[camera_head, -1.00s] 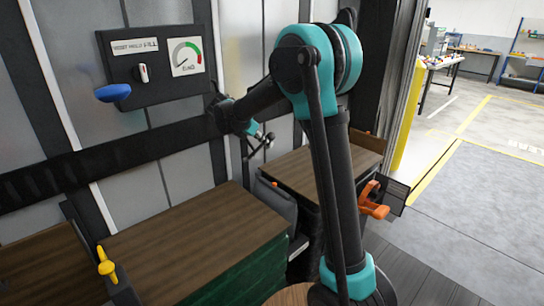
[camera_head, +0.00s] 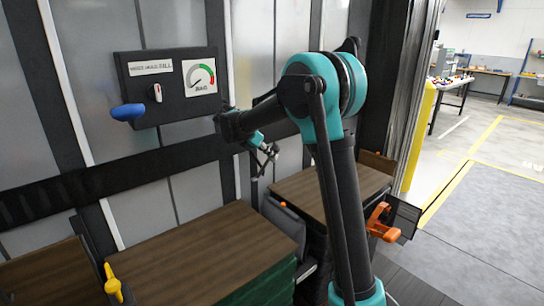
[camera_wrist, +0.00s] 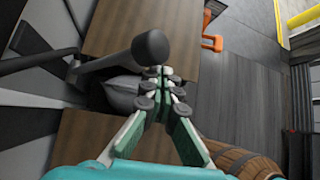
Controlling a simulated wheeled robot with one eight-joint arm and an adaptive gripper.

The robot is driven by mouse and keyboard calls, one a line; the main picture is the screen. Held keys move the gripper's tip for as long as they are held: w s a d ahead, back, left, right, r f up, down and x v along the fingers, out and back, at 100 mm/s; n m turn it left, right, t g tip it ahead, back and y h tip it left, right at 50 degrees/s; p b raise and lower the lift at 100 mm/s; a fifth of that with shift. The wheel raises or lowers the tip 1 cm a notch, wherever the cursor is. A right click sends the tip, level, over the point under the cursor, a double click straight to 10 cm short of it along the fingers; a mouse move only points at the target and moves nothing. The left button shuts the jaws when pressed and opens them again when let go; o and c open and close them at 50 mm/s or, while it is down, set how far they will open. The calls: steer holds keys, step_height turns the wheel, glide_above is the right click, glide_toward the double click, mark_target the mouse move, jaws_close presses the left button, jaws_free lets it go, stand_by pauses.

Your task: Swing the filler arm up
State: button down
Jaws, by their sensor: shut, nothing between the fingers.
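My gripper (camera_head: 266,158) is in front of the wall, above the gap between two wood-topped crates. In the wrist view my gripper (camera_wrist: 161,76) is shut and empty. There, a dark bar with a rounded black end knob (camera_wrist: 150,48) reaches in from the wall side, left of the fingertips. I cannot tell whether it touches my gripper. It may be the filler arm; no label shows this. A blue handle (camera_head: 128,112) sticks out under the wall panel (camera_head: 140,88), which has a small knob and a dial gauge (camera_head: 201,77).
A yellow handle (camera_head: 112,282) stands at the lower left by the near crate (camera_head: 215,245). An orange handle (camera_head: 381,222) is by the farther crate (camera_head: 325,185). A barrel (camera_wrist: 238,160) shows in the wrist view. Open grey floor (camera_head: 490,215) lies to the right.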

steer(key=v, duration=1.2)
steer(key=shift+d, duration=0.1)
steer(key=t, duration=0.1)
glide_toward(289, 214)
steer(key=shift+s+a+r+m+y, duration=0.2)
steer(key=shift+s+a+r, duration=0.15)
steer(key=shift+s+a, duration=0.2)
steer(key=shift+s+a+r+m+y, duration=0.1)
steer(key=shift+s+a+r+y, duration=0.1)
steer(key=shift+s+a+r, duration=0.25)
steer(key=shift+f, duration=0.15)
steer(key=x, duration=0.9)
steer(key=shift+d+f, duration=0.15)
steer(key=shift+f, duration=0.1)
steer(key=shift+w+d+r, duration=0.15)
steer(key=shift+d+r, duration=0.05)
steer(key=shift+r, duration=0.2)
steer(key=shift+w+d+r, duration=0.15)
steer(key=shift+d+r, duration=0.05)
steer(key=shift+r, duration=0.2)
steer(key=shift+w+d+r, duration=0.15)
steer(key=shift+w+r, duration=0.05)
steer(key=shift+r, duration=0.25)
steer(key=shift+w+d+r, duration=0.15)
steer(key=shift+d+r, duration=0.05)
steer(key=shift+r, duration=0.3)
steer(key=shift+r, duration=0.1)
